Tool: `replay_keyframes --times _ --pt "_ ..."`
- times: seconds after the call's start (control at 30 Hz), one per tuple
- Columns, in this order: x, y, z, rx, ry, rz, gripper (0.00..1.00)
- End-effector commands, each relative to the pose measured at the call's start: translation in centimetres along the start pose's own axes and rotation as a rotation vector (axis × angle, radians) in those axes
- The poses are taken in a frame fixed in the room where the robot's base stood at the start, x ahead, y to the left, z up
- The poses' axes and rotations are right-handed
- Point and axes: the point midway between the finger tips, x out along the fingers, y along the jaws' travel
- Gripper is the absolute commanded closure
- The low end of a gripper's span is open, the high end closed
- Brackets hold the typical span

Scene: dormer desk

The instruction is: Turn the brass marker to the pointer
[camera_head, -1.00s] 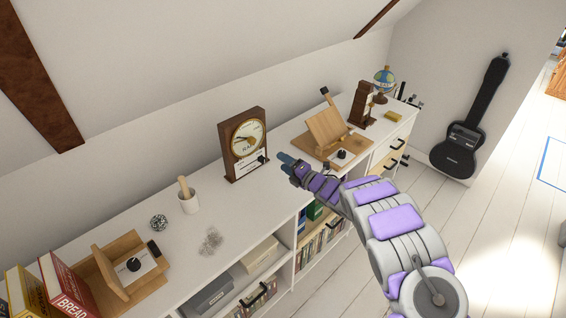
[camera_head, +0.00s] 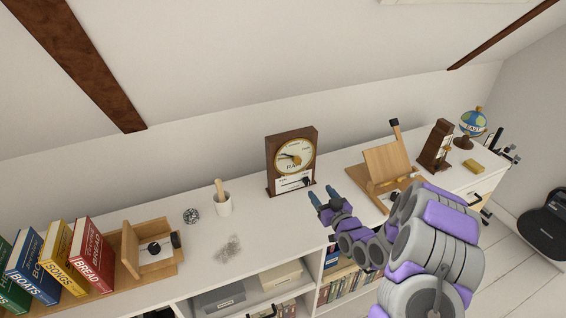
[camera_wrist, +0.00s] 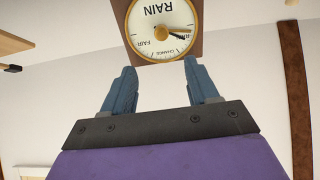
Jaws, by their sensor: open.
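The brass marker appears to be a hand on the dial of a wooden barometer (camera_head: 271,164) on the shelf top. In the wrist view the dial (camera_wrist: 150,40) appears upside down, with RAIN, FAIR and CHANGE lettering. A dark pointer (camera_wrist: 178,35) and a yellowish hand lie close together near its lower right; their exact gap is too small to tell. A small dark knob (camera_head: 307,180) sits on the white plate below the dial. My gripper (camera_head: 321,193) is open and empty, in front of the barometer at its lower right. Its blue fingers (camera_wrist: 160,66) point toward the dial, apart from it.
Right are a wooden easel-like stand (camera_head: 386,160), a dark wooden piece (camera_head: 433,147) and a globe (camera_head: 474,121). The sloped ceiling rises behind.

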Motion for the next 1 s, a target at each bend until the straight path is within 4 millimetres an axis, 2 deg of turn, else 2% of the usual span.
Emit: replay_keyframes --times 0.13,0.27,0.53,1.0 --pt "0.5 0.0 -0.1 0.029 0.006 0.004 0.41" --pt "2.0 0.5 -0.1 0.028 0.012 0.003 0.41" --pt "6.4 1.1 0.1 0.03 0.01 0.004 0.41" --pt "13.8 0.8 -0.1 0.025 0.01 0.003 0.41"
